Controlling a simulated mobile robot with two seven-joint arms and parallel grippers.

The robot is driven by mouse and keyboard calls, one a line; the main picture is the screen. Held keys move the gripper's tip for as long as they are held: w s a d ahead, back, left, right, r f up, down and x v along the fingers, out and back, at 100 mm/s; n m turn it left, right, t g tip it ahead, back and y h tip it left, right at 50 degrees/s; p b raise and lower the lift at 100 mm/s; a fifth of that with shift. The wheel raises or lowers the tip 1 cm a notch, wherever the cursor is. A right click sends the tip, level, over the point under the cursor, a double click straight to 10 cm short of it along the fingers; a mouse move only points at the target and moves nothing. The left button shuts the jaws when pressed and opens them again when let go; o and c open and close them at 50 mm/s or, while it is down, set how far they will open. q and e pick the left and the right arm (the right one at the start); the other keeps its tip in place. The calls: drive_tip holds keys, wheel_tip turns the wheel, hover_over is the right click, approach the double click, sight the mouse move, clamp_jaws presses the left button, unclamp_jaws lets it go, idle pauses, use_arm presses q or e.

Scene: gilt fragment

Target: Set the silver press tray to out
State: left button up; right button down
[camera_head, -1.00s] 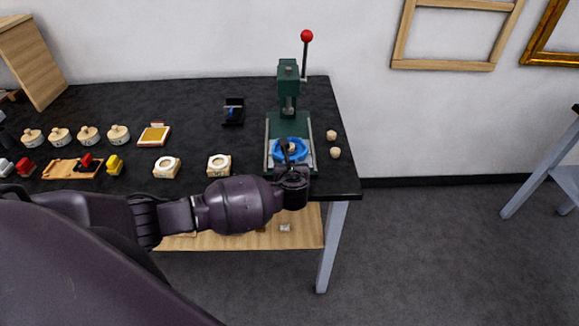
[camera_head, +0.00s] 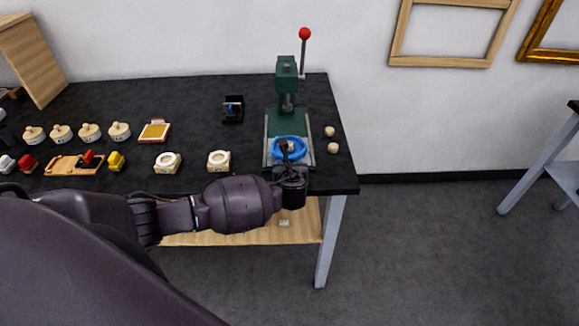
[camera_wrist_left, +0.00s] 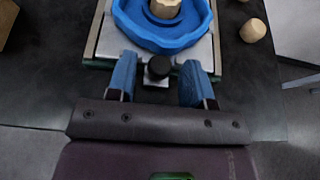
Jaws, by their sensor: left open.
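The green press (camera_head: 287,85) stands at the right end of the black table, its red-knobbed lever raised. At its foot is the silver press tray (camera_wrist_left: 107,45), bearing a blue round dish (camera_head: 289,149) with a pale wooden piece in its middle. The dish also shows in the wrist view (camera_wrist_left: 140,35). A black knob (camera_wrist_left: 158,67) sits at the tray's near edge. My left gripper (camera_wrist_left: 159,82) is open, with one blue finger on each side of the knob; I cannot tell whether they touch it. In the head view the gripper (camera_head: 290,180) is at the tray's front. My right gripper is out of view.
Two small wooden pieces (camera_head: 332,147) lie right of the press. Two pale blocks (camera_head: 218,161) and several wooden stamps (camera_head: 119,131) stand to the left. A small black holder (camera_head: 233,109) is behind. The table's right edge is close to the press.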

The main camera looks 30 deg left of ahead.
use_arm(q)
drive_tip(key=v, duration=1.1)
drive_tip(key=shift+p, duration=0.4)
drive_tip(key=shift+f, duration=0.1)
drive_tip(key=s+d+n+t+h, duration=0.2)
drive_tip(key=d+n+h, duration=0.75)
drive_tip(key=n, duration=0.75)
drive_tip(key=s+a+f+n+y, duration=0.1)
drive_tip(key=s+a+f+n, duration=0.2)
drive_tip(key=s, duration=0.3)
drive_tip(key=s+a+f+n+g, duration=0.1)
drive_tip(key=s+a+f+n, duration=0.2)
drive_tip(key=s, duration=0.4)
drive_tip(key=s+a+f+n+y, duration=0.1)
drive_tip(key=s+a+f+n, duration=0.3)
drive_tip(key=s+n, duration=0.1)
drive_tip(key=shift+s+n+g+y, duration=0.35)
drive_tip(key=shift+s+n+g, duration=0.05)
drive_tip(key=shift+s, duration=0.4)
